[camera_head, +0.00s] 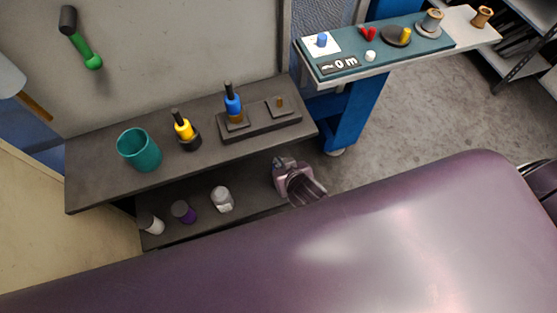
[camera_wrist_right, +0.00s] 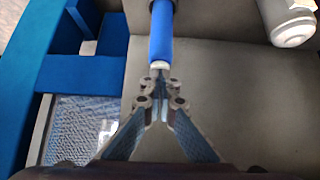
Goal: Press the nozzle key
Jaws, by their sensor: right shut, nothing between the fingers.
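My right gripper (camera_head: 282,166) shows above the lower shelf, near its right end, seen from above and partly hidden by its own wrist. In the right wrist view its fingers (camera_wrist_right: 159,78) are shut together and empty. A blue rod (camera_wrist_right: 162,35) with a pale tip lies straight ahead of the fingertips there; I cannot tell whether they touch. I cannot tell which thing is the nozzle key. A teal board (camera_head: 325,70) on the narrow table at the top carries a blue knob (camera_head: 322,40), red pieces (camera_head: 369,33), a white knob (camera_head: 370,56) and a yellow knob (camera_head: 405,35).
The dark bench (camera_head: 100,185) holds a teal cup (camera_head: 140,150), a yellow-handled tool (camera_head: 183,127) and a blue-handled tool (camera_head: 233,103) in a block. Several small containers, including a purple one (camera_head: 183,211), stand on the lower shelf. Grey floor is open at right.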

